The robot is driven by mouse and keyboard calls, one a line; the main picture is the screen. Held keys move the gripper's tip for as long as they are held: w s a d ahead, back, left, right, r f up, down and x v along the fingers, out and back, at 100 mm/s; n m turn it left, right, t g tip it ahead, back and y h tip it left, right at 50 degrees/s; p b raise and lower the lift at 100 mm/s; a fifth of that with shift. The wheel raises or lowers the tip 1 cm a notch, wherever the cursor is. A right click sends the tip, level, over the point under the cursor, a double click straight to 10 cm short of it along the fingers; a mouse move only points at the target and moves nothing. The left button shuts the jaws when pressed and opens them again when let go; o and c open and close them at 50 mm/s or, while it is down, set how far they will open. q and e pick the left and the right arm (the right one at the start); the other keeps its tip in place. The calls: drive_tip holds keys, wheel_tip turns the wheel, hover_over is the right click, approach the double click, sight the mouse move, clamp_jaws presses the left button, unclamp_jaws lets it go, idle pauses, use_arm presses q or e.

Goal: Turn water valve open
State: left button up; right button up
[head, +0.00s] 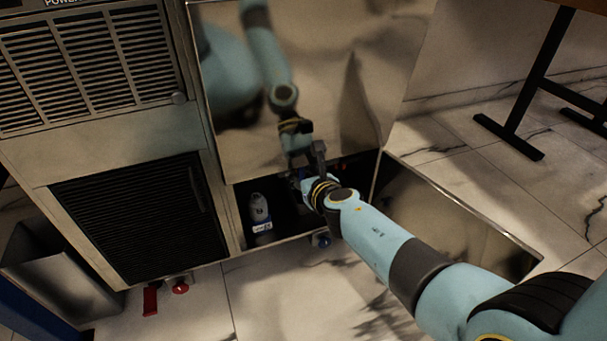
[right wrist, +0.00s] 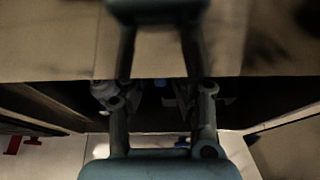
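My right gripper (head: 312,165) reaches to the opening of a dark, low compartment under a shiny steel panel. In the right wrist view my right gripper (right wrist: 163,98) has its two fingers apart, with nothing clearly held between them. A small blue part (right wrist: 160,83) shows in the dark between the fingers; I cannot tell whether it is the water valve. A blue knob-like part (head: 322,240) sits low at the compartment's front edge. My right gripper hides part of the compartment. My left gripper is not in view.
A pale bottle (head: 260,212) with a blue and white label stands inside the compartment, left of my gripper. An open door panel (head: 450,215) stands to the right. A red handle (head: 150,300) and a red knob (head: 180,286) are low at left. The steel panel (head: 330,60) mirrors my arm.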

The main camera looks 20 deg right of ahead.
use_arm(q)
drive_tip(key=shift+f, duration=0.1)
use_arm(e)
drive_tip(key=shift+m, duration=0.3)
